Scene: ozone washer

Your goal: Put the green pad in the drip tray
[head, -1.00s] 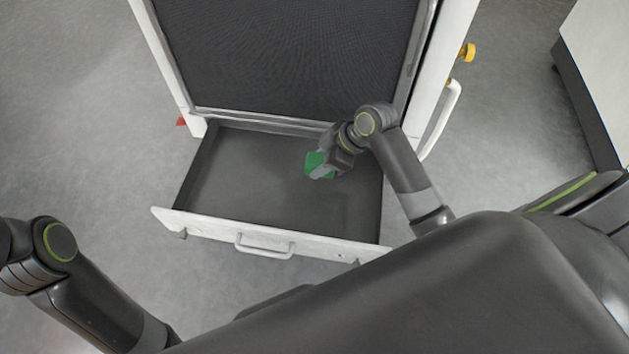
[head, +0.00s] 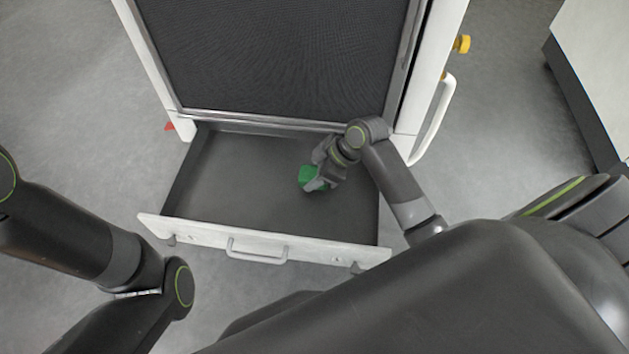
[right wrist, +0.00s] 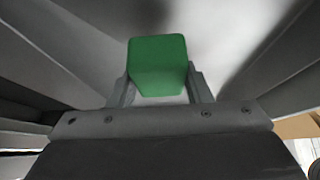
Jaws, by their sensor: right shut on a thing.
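The green pad (head: 308,176) is between the fingers of my right gripper (head: 316,182), which is shut on it. The right wrist view shows the pad (right wrist: 158,66) as a rounded green block gripped on both sides by the fingers (right wrist: 160,92). The drip tray (head: 230,190) is a wide, dark grey drawer, pulled out from the machine. In the head view the pad and gripper are over the right half of the tray. I cannot tell whether the pad touches the tray floor. My left arm is at the lower left of the head view, but its gripper is not in view.
The tray's white front with a handle (head: 257,251) faces me. The machine (head: 280,60) with a dark mesh panel stands behind it. A yellow knob (head: 462,44) and a white side handle (head: 433,120) are on its right. The left half of the tray is bare.

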